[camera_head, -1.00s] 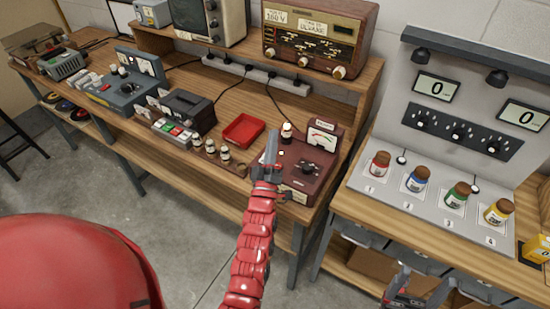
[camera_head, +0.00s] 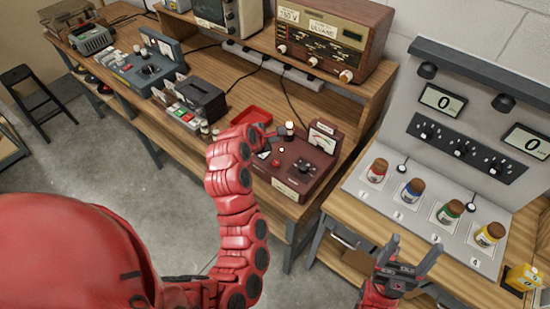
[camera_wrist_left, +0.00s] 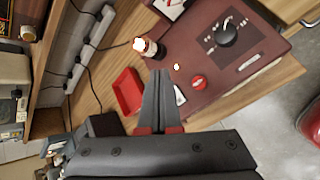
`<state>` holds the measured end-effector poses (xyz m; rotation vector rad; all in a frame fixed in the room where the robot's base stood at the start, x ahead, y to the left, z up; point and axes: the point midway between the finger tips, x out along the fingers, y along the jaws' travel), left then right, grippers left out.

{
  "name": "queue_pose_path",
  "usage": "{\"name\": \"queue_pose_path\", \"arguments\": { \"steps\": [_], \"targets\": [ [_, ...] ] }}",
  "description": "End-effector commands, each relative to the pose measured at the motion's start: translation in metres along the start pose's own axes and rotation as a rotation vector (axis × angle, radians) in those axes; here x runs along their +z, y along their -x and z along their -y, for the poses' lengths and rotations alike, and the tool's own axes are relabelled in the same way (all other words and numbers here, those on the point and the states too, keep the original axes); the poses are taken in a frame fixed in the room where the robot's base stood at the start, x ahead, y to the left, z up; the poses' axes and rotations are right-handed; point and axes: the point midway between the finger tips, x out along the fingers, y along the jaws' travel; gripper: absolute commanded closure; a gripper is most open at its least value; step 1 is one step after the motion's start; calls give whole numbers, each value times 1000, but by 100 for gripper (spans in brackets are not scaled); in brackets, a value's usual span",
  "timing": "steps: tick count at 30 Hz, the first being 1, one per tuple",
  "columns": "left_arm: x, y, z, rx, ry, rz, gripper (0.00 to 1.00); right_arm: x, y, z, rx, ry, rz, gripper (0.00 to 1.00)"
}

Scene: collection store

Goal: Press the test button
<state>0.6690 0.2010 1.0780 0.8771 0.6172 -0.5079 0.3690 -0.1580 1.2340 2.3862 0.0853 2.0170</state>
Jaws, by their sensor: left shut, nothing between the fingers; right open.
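The maroon tester (camera_head: 300,165) stands on the wooden bench, with a meter and a dark knob. A round red button (camera_wrist_left: 198,82) on its top plate shows in the left wrist view, beside a small white dot. A small bottle-like part with a pale top (camera_wrist_left: 146,45) stands at the tester's edge. My left gripper (camera_wrist_left: 158,74) is shut and empty, its tips over the tester's edge, apart from the button in the picture. In the head view the left gripper (camera_head: 279,132) is partly hidden by my red arm. My right gripper (camera_head: 415,247) is open and empty in front of the right bench.
A red tray (camera_head: 252,116) lies behind the left gripper. Several bottles with coloured labels stand on the grey panel (camera_head: 405,222) at right. A radio (camera_head: 330,38) stands on the raised shelf. A cable runs down to the bench behind the tester.

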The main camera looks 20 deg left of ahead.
Motion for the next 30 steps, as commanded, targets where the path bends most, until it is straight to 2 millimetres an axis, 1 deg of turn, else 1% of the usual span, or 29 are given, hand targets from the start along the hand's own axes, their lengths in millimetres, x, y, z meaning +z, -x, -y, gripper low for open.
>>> {"name": "queue_pose_path", "arguments": {
  "steps": [3,17,23,30],
  "targets": [
    [2,4,4,-33,29,0,100,0,-2,0,0,0,0,24],
    [0,2,6,-36,31,1,100,0,0,0,0,0,0,24],
    [-7,-8,13,-34,31,0,100,2,9,0,0,0,0,24],
    [-24,-30,32,-35,30,-1,100,5,28,1,0,0,0,24]
  ]
}}
